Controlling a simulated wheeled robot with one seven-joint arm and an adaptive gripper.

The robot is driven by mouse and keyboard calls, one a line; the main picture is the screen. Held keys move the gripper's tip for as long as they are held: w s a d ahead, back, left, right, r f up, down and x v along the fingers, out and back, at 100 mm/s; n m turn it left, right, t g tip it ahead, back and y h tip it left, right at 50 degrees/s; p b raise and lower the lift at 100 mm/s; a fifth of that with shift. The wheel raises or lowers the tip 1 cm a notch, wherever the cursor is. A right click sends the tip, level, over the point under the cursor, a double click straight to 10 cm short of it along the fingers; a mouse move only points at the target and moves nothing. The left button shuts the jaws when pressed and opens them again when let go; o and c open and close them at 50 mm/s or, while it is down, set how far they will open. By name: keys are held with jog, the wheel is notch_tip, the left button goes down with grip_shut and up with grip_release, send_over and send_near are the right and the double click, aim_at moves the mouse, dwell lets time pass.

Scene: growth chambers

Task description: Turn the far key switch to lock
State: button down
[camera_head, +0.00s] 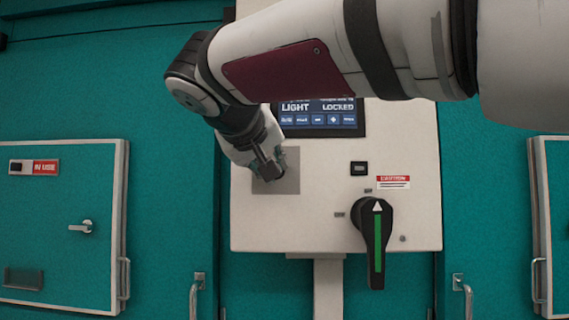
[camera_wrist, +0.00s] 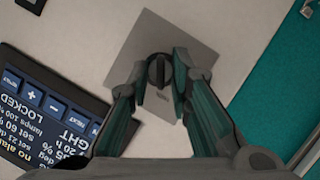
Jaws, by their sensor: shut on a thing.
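The key switch is a small dark round knob (camera_wrist: 157,70) on a square grey plate (camera_wrist: 142,42), seen in the wrist view. My gripper (camera_wrist: 160,78) has its two fingers on either side of the knob and is shut on it. In the head view my gripper (camera_head: 270,173) is at the grey plate (camera_head: 291,180) on the white control panel (camera_head: 325,228), and it hides the knob there. The panel's screen (camera_head: 345,119) shows "LIGHT" and "LOCKED", partly covered by my arm. The knob's marked position is too small to read.
A large black rotary handle (camera_head: 377,240) with a green stripe juts from the panel at lower right. A small black button (camera_head: 359,168) and a red-and-white caution label (camera_head: 393,182) are above it. Teal chamber doors with handles (camera_head: 82,227) flank the panel.

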jog(key=shift+a, duration=0.1)
jog(key=c, duration=1.8)
grip_release()
jog(key=v, duration=1.2)
jog(key=shift+f, duration=0.1)
